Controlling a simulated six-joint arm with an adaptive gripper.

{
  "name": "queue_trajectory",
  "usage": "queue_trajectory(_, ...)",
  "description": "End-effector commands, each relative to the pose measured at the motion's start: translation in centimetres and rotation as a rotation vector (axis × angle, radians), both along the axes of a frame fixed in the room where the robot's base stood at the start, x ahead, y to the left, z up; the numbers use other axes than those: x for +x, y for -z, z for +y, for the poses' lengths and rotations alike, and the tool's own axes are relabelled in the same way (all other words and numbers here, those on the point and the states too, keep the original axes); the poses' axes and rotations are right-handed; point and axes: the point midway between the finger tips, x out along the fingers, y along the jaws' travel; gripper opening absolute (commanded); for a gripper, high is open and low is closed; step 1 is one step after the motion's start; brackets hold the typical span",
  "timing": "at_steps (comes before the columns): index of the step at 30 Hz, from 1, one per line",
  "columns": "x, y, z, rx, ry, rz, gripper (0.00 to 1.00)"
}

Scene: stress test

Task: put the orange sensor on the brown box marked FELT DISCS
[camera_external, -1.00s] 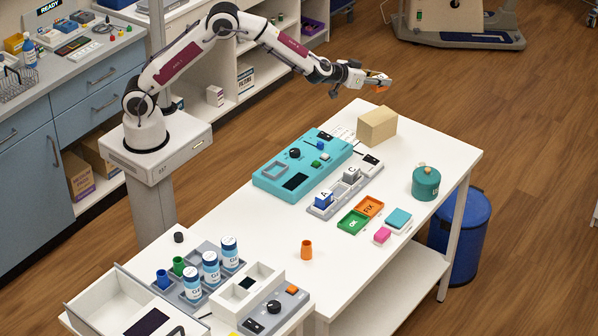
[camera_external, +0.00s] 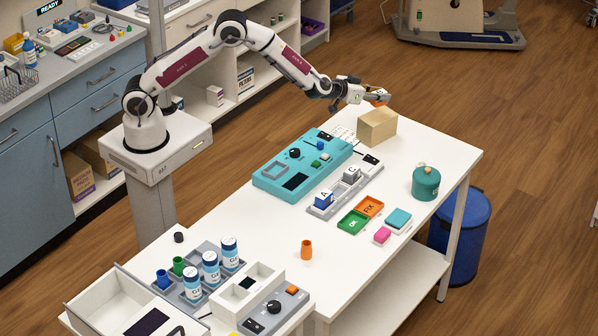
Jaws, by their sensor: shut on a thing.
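My gripper (camera_external: 383,97) is at the far end of the table, just above the tan-brown box (camera_external: 376,129). It is shut on a small orange piece, the orange sensor (camera_external: 379,103), which is mostly hidden by the fingers. The sensor appears close over the top of the box; I cannot tell whether it touches it. The box stands upright at the table's back, behind the teal panel. No marking is readable on its visible faces.
The teal panel (camera_external: 300,165) and a grey tray with lettered blocks (camera_external: 345,190) lie in front of the box. A green canister (camera_external: 426,183) stands to the right. An orange cylinder (camera_external: 306,250) stands nearer the front. Bare table surrounds the canister.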

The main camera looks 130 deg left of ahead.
Motion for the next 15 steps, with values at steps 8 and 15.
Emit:
queue_trajectory(8, 0.0, 0.41, 0.03, 0.002, -0.001, -0.001, 0.01)
queue_trajectory(15, -0.01, 0.92, 0.03, 0.001, -0.001, 0.0, 0.01)
